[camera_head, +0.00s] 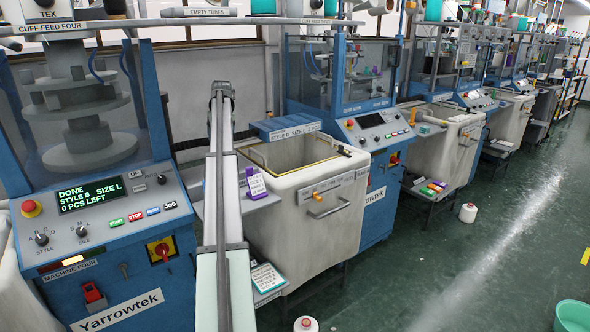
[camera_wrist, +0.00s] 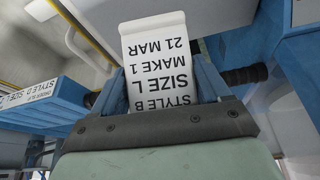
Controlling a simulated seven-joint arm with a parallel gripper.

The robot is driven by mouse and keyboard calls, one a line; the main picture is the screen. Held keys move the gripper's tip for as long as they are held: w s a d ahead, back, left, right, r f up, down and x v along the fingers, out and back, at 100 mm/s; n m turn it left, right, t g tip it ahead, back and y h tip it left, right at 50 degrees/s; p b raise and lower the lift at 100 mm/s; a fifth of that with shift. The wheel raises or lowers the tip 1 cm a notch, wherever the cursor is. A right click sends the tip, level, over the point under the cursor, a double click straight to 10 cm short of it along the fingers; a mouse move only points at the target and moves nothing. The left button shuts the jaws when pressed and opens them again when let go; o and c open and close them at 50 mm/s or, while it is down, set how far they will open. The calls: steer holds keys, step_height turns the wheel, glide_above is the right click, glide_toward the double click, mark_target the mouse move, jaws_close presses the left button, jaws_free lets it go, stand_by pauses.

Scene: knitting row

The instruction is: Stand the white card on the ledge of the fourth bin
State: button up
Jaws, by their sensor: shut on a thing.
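The white card (camera_wrist: 155,40) shows in the wrist view, its print reading upside down: STYLE B, SIZE L, MAKE 1, 21 MAR. My gripper (camera_wrist: 160,80) is shut on its near end, a blue-grey finger on each side. In the head view my raised arm crosses the middle, and the gripper and held card are hidden. A cream bin (camera_head: 308,215) stands right of the machine marked MACHINE FOUR (camera_head: 105,220). A blue ledge (camera_head: 285,125) with a style and size label is at its back; what seems the same labelled ledge (camera_wrist: 40,100) is left in the wrist view.
A card with a purple foot (camera_head: 256,185) stands left of the bin. A printed card (camera_head: 267,277) lies on a low shelf before it. Another bin (camera_head: 445,140) and coloured blocks on a shelf (camera_head: 433,188) are farther right.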

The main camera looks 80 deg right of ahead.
steer(key=s+d+f+m, duration=0.15)
steer(key=s+d, duration=0.25)
steer(key=s, duration=1)
steer(key=n, duration=0.3)
glide_above(290, 178)
steer(key=shift+f, duration=1.1)
step_height(290, 178, down, 10)
steer(key=shift+r, duration=0.15)
steer(key=o, duration=1)
steer(key=shift+o, duration=0.2)
steer(key=v, duration=1.2)
steer(key=shift+s+d, duration=0.2)
steer(key=shift+s, duration=0.05)
